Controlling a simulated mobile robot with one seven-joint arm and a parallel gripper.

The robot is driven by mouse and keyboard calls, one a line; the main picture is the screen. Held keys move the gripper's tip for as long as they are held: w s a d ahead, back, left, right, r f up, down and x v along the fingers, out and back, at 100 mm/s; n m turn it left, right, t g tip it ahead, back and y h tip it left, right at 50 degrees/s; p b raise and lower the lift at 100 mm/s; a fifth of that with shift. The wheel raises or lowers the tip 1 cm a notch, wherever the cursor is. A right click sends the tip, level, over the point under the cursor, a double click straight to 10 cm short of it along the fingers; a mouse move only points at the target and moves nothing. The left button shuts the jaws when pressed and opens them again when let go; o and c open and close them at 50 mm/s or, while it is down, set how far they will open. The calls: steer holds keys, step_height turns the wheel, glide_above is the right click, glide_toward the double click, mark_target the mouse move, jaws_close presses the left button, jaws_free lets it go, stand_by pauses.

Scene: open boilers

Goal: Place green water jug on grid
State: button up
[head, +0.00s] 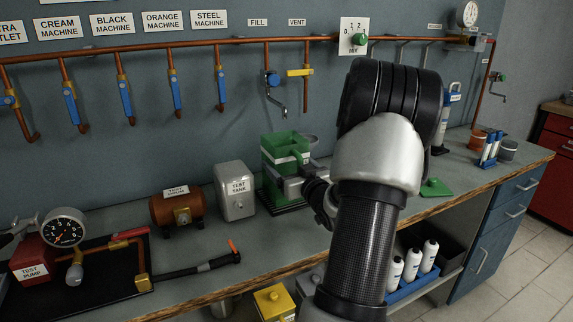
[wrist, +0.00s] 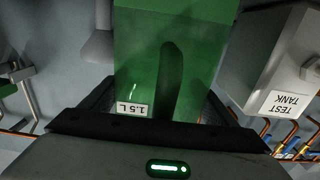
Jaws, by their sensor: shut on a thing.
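The green water jug (head: 283,146) stands upright at the back of the bench, under the FILL and VENT pipes. In the wrist view the jug (wrist: 175,55) fills the space between my fingers, with a 1.5 L label and a darker handle-like strip. My gripper (head: 290,183) is shut on the jug; it also shows in the wrist view (wrist: 160,110). The dark grid (head: 287,208) lies on the bench below the jug, partly hidden by my gripper. I cannot tell whether the jug's bottom touches it.
A green lid (head: 436,187) lies to the right. My arm hides the bench's middle right.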

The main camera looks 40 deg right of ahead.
steer(key=o, duration=1.3)
steer(key=shift+f, duration=0.1)
steer(key=shift+c, duration=0.2)
steer(key=shift+r+p, duration=0.3)
steer(key=v, duration=1.2)
steer(key=shift+p, duration=0.3)
steer(key=shift+f, duration=0.1)
